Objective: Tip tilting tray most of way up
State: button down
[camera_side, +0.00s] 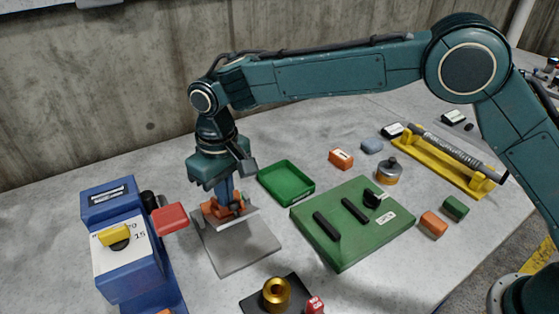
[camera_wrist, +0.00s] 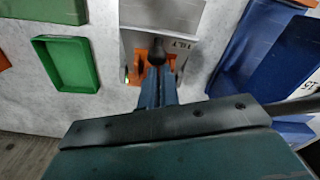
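The tilting tray station is a grey plate (camera_side: 245,250) with an orange bracket (camera_side: 216,212) and a light strip along its back end. In the wrist view a plate marked "TILT" (camera_wrist: 189,45) shows beside orange parts (camera_wrist: 138,68) and a dark round knob (camera_wrist: 157,48). My gripper (camera_side: 227,197) points down at the orange bracket, at the plate's back end. In the wrist view its fingers (camera_wrist: 158,85) are close together, with tips right by the knob. I cannot tell whether they touch or hold it. The tray's exact tilt is hard to read.
A blue machine with a yellow knob (camera_side: 115,237) and a red paddle (camera_side: 169,218) stands close on the left. A green bin (camera_side: 286,183) and a green board (camera_side: 335,245) with black bars lie to the right. A brass cylinder (camera_side: 276,293) is in front.

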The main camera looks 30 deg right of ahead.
jog(key=c, duration=1.3)
grip_release()
jog(key=shift+s+d+f, duration=0.1)
jog(key=shift+d, duration=0.3)
jog(key=shift+r, duration=0.2)
notch_tip(320, 180, up, 14)
jog(key=shift+f, duration=0.25)
